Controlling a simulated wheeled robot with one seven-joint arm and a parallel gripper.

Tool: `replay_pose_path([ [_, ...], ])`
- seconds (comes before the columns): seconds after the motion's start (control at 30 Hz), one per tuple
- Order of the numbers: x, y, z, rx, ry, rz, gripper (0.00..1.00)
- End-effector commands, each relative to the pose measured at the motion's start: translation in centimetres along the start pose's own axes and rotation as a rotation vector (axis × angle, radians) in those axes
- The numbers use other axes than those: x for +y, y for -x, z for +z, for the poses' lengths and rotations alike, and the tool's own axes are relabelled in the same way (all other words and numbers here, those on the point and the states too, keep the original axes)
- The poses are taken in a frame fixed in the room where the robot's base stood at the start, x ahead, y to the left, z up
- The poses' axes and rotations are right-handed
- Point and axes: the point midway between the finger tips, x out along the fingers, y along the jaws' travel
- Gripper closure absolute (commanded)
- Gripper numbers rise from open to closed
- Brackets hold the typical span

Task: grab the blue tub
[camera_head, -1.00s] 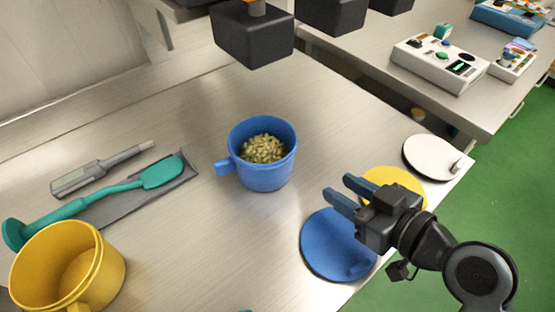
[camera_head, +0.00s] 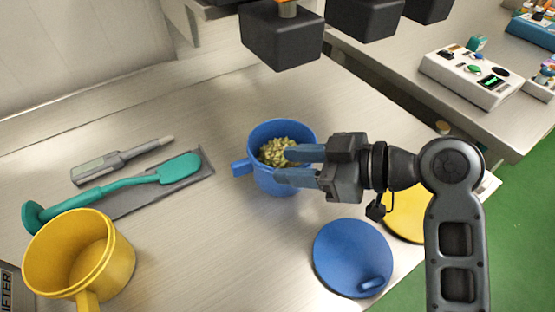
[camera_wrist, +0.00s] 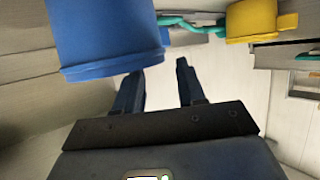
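The blue tub (camera_head: 268,182) stands upright on the metal table in the head view, with a handle on its left and greenish-yellow pieces (camera_head: 277,152) inside. It also shows in the wrist view (camera_wrist: 105,35), at the upper left just beyond the fingers. My gripper (camera_head: 284,165) is open, its two fingers pointing left. In the head view the fingers overlap the tub's right side. In the wrist view the gap between the fingertips (camera_wrist: 158,82) is empty. I cannot tell whether a finger touches the tub.
A blue lid (camera_head: 350,255) and a yellow lid (camera_head: 404,214) lie at the table's front right. A yellow tub (camera_head: 120,262) stands at the left, near a teal spatula (camera_head: 110,188) and a grey thermometer-like tool (camera_head: 100,168). A dark box-shaped fixture (camera_head: 282,42) hangs above the tub.

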Motion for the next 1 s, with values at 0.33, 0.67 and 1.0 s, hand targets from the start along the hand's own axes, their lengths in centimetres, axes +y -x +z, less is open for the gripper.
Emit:
replay_pose_path([
  [0.33,-0.1,-3.8,0.0,-0.002,0.000,0.000,0.60],
  [0.67,-0.1,-3.8,0.0,-0.001,-0.001,0.001,0.72],
  [1.0,-0.1,-3.8,0.0,-0.001,-0.001,0.000,1.00],
])
